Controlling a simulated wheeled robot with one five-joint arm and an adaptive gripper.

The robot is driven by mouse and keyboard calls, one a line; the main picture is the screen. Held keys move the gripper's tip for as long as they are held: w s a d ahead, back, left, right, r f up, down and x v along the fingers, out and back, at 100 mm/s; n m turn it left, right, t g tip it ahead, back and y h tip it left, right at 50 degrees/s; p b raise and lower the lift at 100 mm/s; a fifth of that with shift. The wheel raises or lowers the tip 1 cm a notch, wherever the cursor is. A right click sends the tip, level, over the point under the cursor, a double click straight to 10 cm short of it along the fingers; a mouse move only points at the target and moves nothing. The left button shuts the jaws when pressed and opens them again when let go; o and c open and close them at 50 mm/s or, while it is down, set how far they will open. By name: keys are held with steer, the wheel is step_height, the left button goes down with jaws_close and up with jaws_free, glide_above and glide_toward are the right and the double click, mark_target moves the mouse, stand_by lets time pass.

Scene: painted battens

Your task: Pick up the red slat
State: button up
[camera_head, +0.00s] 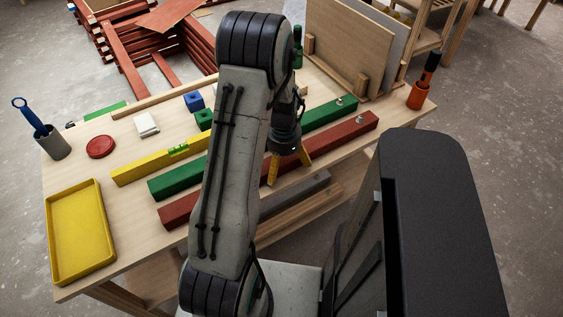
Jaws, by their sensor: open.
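The long red slat (345,136) lies on the wooden workbench (107,240), slanting from lower left to upper right, nearest the front of the painted slats. A small metal fitting sits at its right end. My arm hides part of its middle; its left end shows past my arm. My gripper (289,170) points down at the slat's middle, its two yellow fingers spread apart with nothing held. In this view the fingers overlap the slat; I cannot tell their height or whether they touch it.
A green slat (332,115) and a yellow slat (148,167) lie behind the red one. A dark grey bar (297,194) lies in front. A yellow tray (80,232) is at the left. Upright boards (345,48) stand behind.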

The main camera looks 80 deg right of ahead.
steer(key=shift+f, duration=0.15)
steer(key=c, duration=1.4)
